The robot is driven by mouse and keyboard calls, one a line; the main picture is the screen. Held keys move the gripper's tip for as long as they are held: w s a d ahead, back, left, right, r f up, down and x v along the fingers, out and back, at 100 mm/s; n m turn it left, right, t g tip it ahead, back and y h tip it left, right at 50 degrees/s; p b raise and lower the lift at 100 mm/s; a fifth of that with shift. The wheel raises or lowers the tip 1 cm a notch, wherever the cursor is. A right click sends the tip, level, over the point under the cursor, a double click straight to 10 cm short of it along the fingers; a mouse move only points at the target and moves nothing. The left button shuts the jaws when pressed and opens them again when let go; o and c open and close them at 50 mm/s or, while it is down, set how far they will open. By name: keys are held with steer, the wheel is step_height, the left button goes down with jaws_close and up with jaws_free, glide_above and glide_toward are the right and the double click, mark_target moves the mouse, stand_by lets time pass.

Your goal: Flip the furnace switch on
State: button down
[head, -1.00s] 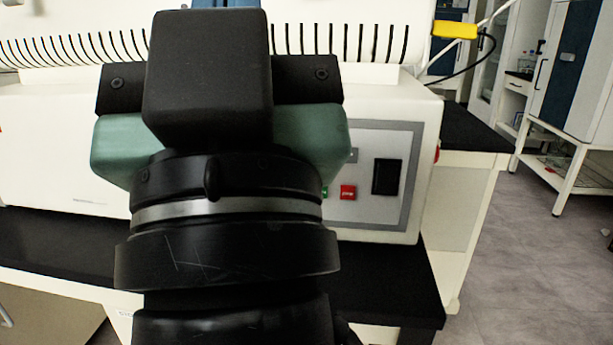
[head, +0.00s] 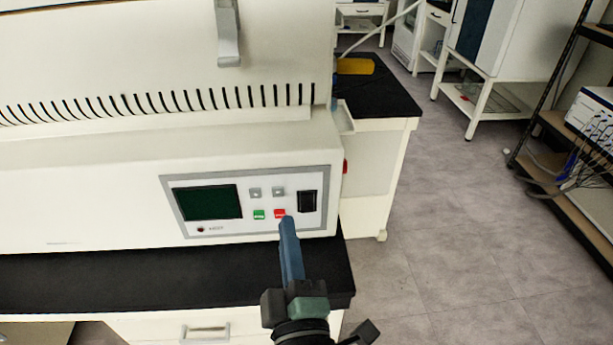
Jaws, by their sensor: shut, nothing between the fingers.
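The furnace (head: 110,198) is the long white unit on the black bench top. Its front panel (head: 181,205) carries a dark display (head: 210,203), grey buttons, a green button (head: 259,214), a red button (head: 280,213) and a black rocker switch (head: 308,201) at the right. Whether the switch is on or off cannot be told. My gripper (head: 286,220) is shut and empty, its blue fingers pointing up at the panel. In the picture the tips sit just below the red button and lower left of the black switch. Whether they touch the panel cannot be told.
The black bench top (head: 150,280) runs under the furnace. A red part (head: 345,167) shows on its right side. A yellow object (head: 355,66) lies on the bench behind. A shelf rack (head: 560,130) stands at right; the grey floor (head: 440,230) between is clear.

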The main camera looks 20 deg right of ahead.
mark_target(308, 211)
steer(key=s+d+f+n+g+p, duration=0.2)
steer(key=s+f+n+p, duration=0.2)
steer(key=s+f, duration=0.1)
steer(key=shift+s+f+g+p, duration=0.15)
steer(key=shift+s+g+p, duration=0.25)
steer(key=shift+s, duration=0.45)
steer(key=x, duration=1.4)
steer(key=shift+d, duration=0.1)
